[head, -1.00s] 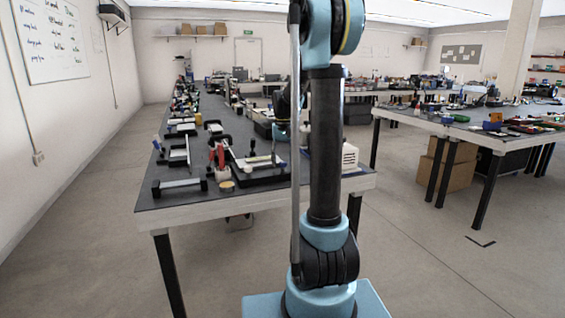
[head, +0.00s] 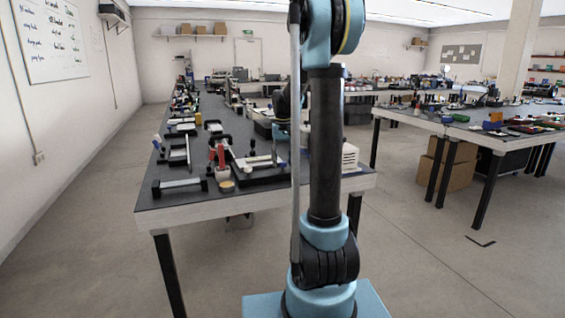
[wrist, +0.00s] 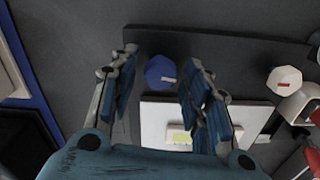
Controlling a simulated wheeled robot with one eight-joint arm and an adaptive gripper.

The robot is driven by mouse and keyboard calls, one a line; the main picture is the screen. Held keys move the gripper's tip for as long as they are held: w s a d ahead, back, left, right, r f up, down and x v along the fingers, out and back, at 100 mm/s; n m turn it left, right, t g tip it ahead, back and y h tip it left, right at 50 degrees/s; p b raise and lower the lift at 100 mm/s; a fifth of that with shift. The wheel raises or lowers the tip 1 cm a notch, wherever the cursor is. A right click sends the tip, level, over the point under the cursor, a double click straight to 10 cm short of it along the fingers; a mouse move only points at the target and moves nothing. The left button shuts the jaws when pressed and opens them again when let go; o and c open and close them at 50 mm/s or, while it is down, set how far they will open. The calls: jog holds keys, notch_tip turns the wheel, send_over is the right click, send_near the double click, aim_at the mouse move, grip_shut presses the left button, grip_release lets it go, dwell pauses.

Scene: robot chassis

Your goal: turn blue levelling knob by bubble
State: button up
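The blue knob (wrist: 160,73) sits on a dark plate in the wrist view, with a small pale mark on its right side. My gripper (wrist: 160,68) is open, and its two fingers stand left and right of the knob in the picture. Gaps show on both sides of the knob; the height of the fingertips above it is unclear. A yellow-green bubble vial (wrist: 181,138) lies on a white panel (wrist: 153,115) just below the knob, partly covered by the right finger. In the head view my arm hides the gripper, and I cannot make out the knob.
A white knob (wrist: 285,80) stands to the right on the same dark plate (wrist: 245,45). A blue-edged object (wrist: 28,75) lies at the far left. In the head view, the long workbench (head: 250,203) carries several tools and fixtures.

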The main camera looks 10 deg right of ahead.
aim_at(283, 162)
dwell(0.3)
notch_tip(283, 162, up, 12)
dwell(0.6)
jog(key=s+f+t, duration=0.1)
jog(key=s+f, duration=0.3)
jog(key=s, duration=0.6)
jog(key=s+f, duration=0.4)
jog(key=s, duration=0.5)
jog(key=s+f+t, duration=0.1)
jog(key=s+f, duration=0.3)
jog(key=s, duration=0.6)
jog(key=s+f, duration=0.7)
jog(key=f, duration=0.2)
jog(key=shift+s+f, duration=0.3)
jog(key=shift+s, duration=0.05)
